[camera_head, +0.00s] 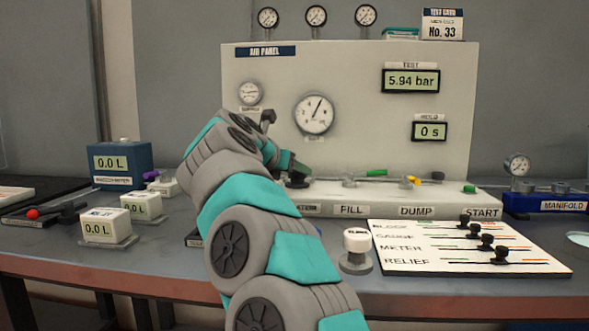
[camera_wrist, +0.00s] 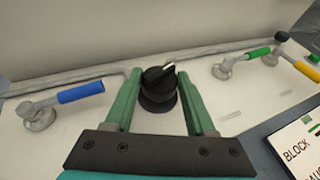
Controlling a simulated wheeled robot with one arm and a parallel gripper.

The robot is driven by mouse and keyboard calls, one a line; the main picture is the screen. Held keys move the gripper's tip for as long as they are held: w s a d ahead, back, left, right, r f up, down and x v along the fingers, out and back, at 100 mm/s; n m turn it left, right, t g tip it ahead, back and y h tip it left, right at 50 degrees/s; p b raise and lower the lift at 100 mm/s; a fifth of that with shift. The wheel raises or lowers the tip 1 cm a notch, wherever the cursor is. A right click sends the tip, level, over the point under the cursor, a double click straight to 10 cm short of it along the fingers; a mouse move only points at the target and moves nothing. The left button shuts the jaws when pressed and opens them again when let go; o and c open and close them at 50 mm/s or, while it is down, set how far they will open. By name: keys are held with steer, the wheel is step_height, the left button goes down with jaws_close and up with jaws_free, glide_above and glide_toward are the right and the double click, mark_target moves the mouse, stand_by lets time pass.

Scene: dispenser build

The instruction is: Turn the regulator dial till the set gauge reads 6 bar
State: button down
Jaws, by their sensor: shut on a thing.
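The black regulator dial (camera_wrist: 158,92) with a pale pointer mark sits on the panel's ledge in the wrist view. My gripper (camera_wrist: 157,76) has its two green fingers on either side of it, shut on it. In the head view my gripper (camera_head: 289,164) is low in front of the air panel (camera_head: 350,60), and the dial is mostly hidden by it. The large round gauge (camera_head: 314,114) has its needle pointing up and slightly right; its label is too small to read. The test display (camera_head: 411,81) reads 5.94 bar.
A blue-handled valve (camera_wrist: 80,93) is left of the dial, and a green-handled valve (camera_wrist: 256,53) and a yellow handle (camera_wrist: 306,70) are to its right. The hold display (camera_head: 429,131) reads 0 s. A white board (camera_head: 400,262) with black knobs lies at the front right.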

stand_by(0.4)
steer(key=shift+c, duration=1.2)
jaws_free()
steer(key=b+v, duration=0.1)
steer(key=v, duration=0.6)
steer(key=shift+s+a+r, duration=0.15)
steer(key=shift+s+r, duration=0.05)
steer(key=shift+s, duration=0.1)
